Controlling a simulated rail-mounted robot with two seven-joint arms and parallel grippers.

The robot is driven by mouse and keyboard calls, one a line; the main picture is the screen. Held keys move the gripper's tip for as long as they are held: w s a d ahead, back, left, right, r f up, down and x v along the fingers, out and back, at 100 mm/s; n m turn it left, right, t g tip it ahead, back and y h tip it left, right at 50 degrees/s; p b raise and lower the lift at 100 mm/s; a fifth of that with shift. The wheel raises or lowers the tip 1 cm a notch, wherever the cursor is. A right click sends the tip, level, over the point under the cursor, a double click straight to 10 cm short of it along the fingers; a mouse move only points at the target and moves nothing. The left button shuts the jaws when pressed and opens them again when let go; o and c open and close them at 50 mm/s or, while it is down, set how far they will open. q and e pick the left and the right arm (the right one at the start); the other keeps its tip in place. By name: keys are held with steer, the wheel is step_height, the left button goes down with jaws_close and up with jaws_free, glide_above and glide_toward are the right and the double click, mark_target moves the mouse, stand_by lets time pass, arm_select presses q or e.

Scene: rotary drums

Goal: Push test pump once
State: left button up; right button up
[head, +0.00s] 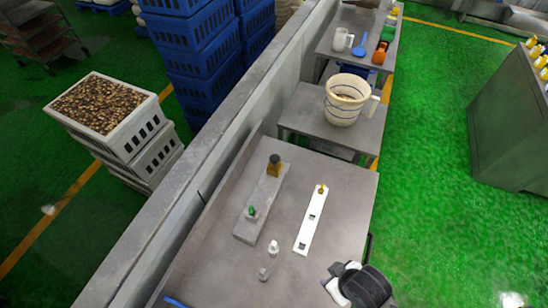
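I cannot tell for sure which item is the test pump. On the metal table (215,262), a grey raised block (264,203) bears a yellow item with a dark top (274,166) at its far end and a small green item (252,211) near its near end. Beside it lies a white strip (312,225) with dark squares and a small yellow piece (321,189) at its far end. Two small pale items, one white (273,248) and one grey (263,273), stand nearer. My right gripper (335,283), black and white, is at the table's near right edge, apart from these; its fingers are unclear. My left gripper is out of view.
Behind the table, a second table holds a white bucket (346,99); farther back are a blue scoop (359,46) and an orange item (380,53). A long low wall (220,135) bounds the left. White crates (110,120) stand beyond it.

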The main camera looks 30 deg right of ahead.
jaws_close()
stand_by(0.5)
stand_by(1.2)
